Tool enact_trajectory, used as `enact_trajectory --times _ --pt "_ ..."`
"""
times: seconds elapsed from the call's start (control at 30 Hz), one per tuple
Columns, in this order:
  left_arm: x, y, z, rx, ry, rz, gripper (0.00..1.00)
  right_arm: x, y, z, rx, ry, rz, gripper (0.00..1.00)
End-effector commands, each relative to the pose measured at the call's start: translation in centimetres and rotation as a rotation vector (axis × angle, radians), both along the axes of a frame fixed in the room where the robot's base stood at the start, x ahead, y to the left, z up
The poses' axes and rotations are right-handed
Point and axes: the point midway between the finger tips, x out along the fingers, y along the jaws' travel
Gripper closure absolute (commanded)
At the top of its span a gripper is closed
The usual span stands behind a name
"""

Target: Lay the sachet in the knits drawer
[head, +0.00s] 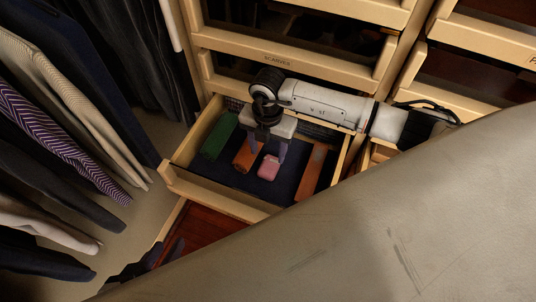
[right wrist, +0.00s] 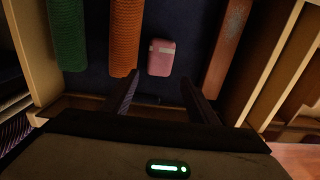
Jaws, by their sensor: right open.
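The pink sachet (head: 268,167) lies flat on the dark floor of an open drawer (head: 220,197), between an orange rolled knit and a reddish-brown wooden strip. It also shows in the right wrist view (right wrist: 161,57), just beyond the fingertips. My right gripper (head: 267,156) reaches into the drawer from above, its fingers pointing down near the sachet. It is open, and in the right wrist view its fingers (right wrist: 158,90) stand apart with nothing between them. The open drawer's own label is not visible. My left gripper is not in view.
A green rolled knit (head: 219,136) and the orange one (head: 245,156) lie at the drawer's left; the wooden strip (head: 314,170) is at its right. A drawer labelled SCARVES (head: 277,61) is above. Clothes hang at left. A large beige surface (head: 400,220) covers the lower right.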

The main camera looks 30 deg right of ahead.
Motion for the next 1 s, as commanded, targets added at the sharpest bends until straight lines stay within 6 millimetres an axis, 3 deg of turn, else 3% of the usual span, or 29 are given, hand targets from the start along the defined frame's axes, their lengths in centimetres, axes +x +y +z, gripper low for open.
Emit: enact_trajectory --times 0.17,0.27,0.37,0.47,0.5,0.57,0.6,0.67,0.7,0.77,0.83,0.93,1.0 --pt "-0.1 0.4 0.5 -0.004 -0.017 0.02 0.69 0.0 0.1 1.8 0.004 0.0 0.001 0.46" --pt "-0.1 0.4 0.5 -0.004 -0.022 0.023 0.69 -0.8 2.0 1.7 0.068 0.008 0.027 0.46" --pt "-0.1 0.4 0.5 -0.004 -0.023 0.024 0.69 -2.7 7.0 1.4 0.252 0.019 0.085 0.46" --pt "-0.1 0.4 0.5 -0.004 -0.023 0.024 0.69 -5.5 14.7 2.9 0.561 0.01 0.144 0.46" --pt "-0.1 0.4 0.5 -0.004 -0.023 0.024 0.69 -6.6 18.0 4.4 0.708 -0.005 0.153 0.46" --pt "-0.1 0.4 0.6 -0.004 -0.023 0.024 0.69 -7.9 22.4 7.6 0.94 -0.043 0.138 0.46" --pt "-0.1 0.4 0.6 -0.004 -0.023 0.024 0.69 -8.4 24.8 10.4 1.101 -0.082 0.101 0.46" --pt "-0.1 0.4 0.6 -0.005 -0.023 0.023 0.69 -8.2 26.8 14.8 1.317 -0.156 0.008 0.46" --pt "-0.1 0.4 0.6 -0.005 -0.023 0.023 0.69 -7.5 27.2 17.5 1.439 -0.21 -0.077 0.46" --pt "-0.1 0.4 0.6 -0.005 -0.023 0.023 0.69 -6.1 26.6 20.9 1.591 -0.295 -0.24 0.46" --pt "-0.1 0.4 0.6 -0.005 -0.023 0.023 0.69 -4.0 24.2 23.3 1.707 -0.392 -0.473 0.46" --pt "-0.1 0.4 0.6 -0.005 -0.023 0.023 0.69 -1.6 18.9 23.3 1.748 -0.494 -0.858 0.46" --pt "-0.1 0.4 0.6 -0.005 -0.023 0.023 0.69 -0.9 14.9 21.0 1.691 -0.523 -1.139 0.46"
